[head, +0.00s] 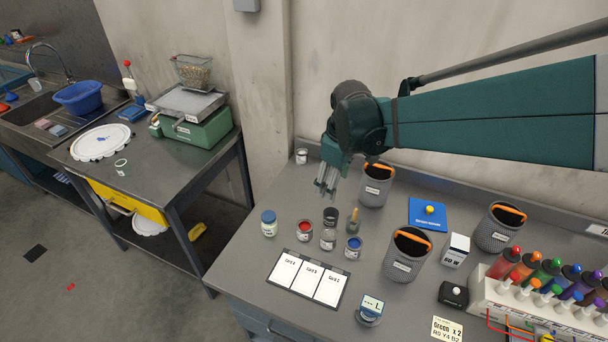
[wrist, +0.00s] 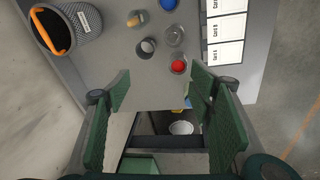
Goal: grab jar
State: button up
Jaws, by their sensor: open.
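Several small jars stand on the grey bench in the head view: a red one (head: 304,229), a blue one (head: 353,246), a clear one (head: 328,239), a dark-topped one (head: 330,216) and a taller pale one with a blue lid (head: 268,223). A small pale jar (head: 302,156) stands by the wall. My gripper (head: 328,184) hangs above the bench, behind the cluster, apart from every jar. In the wrist view, its open fingers (wrist: 160,92) have nothing between them. The red jar (wrist: 179,66) and clear jar (wrist: 175,36) show just beyond the fingers.
Grey baskets with orange handles (head: 408,256) stand right of the jars. A small brush-like item (head: 353,220) stands beside them. A card sheet (head: 308,279) lies in front. A rack of coloured bottles (head: 545,290) fills the right end. The bench's left front is clear.

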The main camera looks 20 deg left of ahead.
jog(key=s+a+f+n, duration=0.1)
jog(key=a+f+n, duration=0.2)
jog(key=a+f, duration=0.7)
jog(key=n+g+h, duration=0.1)
jog(key=n+g, duration=0.1)
jog(key=n, duration=0.1)
send_over(269, 215)
notch_tip(269, 215, down, 6)
jog(key=shift+s+a+b, duration=0.1)
jog(key=shift+s+b, duration=0.05)
jog(key=shift+b, duration=0.3)
jog(key=shift+f, duration=0.15)
jog(key=shift+f, duration=1.15)
jog(key=shift+f, duration=0.1)
jog(key=shift+f, duration=2.5)
jog(key=c, duration=1.5)
